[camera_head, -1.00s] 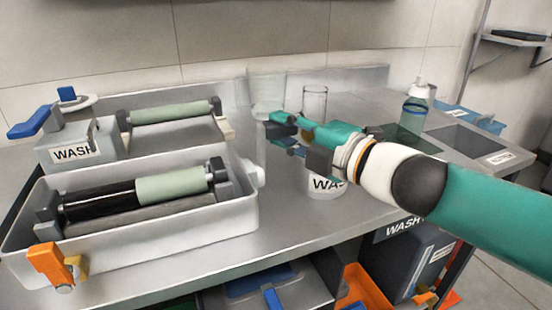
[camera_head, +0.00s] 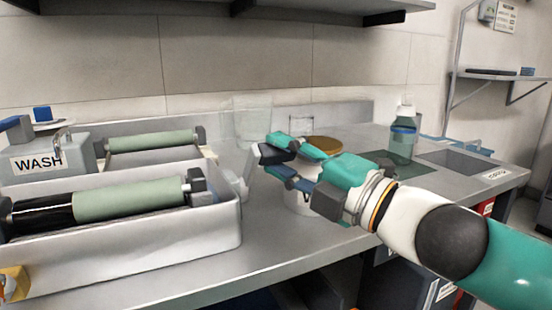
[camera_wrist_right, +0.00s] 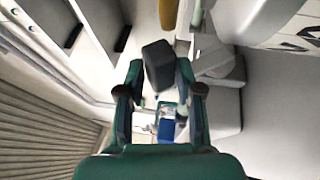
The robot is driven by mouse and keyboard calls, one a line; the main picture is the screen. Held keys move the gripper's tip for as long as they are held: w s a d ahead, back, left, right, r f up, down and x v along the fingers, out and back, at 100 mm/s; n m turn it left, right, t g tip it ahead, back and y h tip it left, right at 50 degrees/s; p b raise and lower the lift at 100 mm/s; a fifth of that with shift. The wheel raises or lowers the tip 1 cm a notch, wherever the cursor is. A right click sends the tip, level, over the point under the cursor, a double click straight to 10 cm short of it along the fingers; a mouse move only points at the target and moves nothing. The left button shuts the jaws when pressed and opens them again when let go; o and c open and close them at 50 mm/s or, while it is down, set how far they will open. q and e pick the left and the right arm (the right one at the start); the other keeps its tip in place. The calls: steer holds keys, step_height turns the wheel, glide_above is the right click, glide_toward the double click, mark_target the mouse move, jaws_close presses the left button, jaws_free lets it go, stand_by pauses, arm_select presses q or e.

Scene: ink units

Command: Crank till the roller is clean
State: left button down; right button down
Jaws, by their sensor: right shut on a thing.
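The roller (camera_head: 130,198) lies in the white wash tray (camera_head: 150,262) at the left of the head view. Its left part is black with ink and its longer right part is pale green; the far left end is cut off by the frame. A white crank arm (camera_head: 232,182) sticks out at the tray's right end. My right gripper (camera_head: 283,165) is beside it, shut on the dark crank handle (camera_head: 273,154). In the wrist view the dark handle (camera_wrist_right: 159,66) sits between the fingertips. My left gripper is out of view.
A second pale green roller (camera_head: 150,141) lies behind the tray, beside a grey box marked WASH (camera_head: 45,162). A clear container (camera_head: 252,118) and a white tub (camera_head: 300,200) stand near my right gripper. A capped bottle (camera_head: 403,135) stands at the back right.

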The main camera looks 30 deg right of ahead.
steer(key=shift+w+f, duration=0.15)
steer(key=shift+f, duration=0.6)
steer(key=c, duration=0.9)
jaws_free()
steer(key=shift+w+f, duration=0.1)
steer(key=shift+s+d, duration=0.1)
steer(key=shift+s, duration=0.15)
steer(key=shift+r+v, duration=0.15)
steer(key=shift+v, duration=2.75)
steer(key=shift+r+v, duration=0.2)
steer(key=shift+v, duration=2.7)
steer(key=shift+s, duration=0.1)
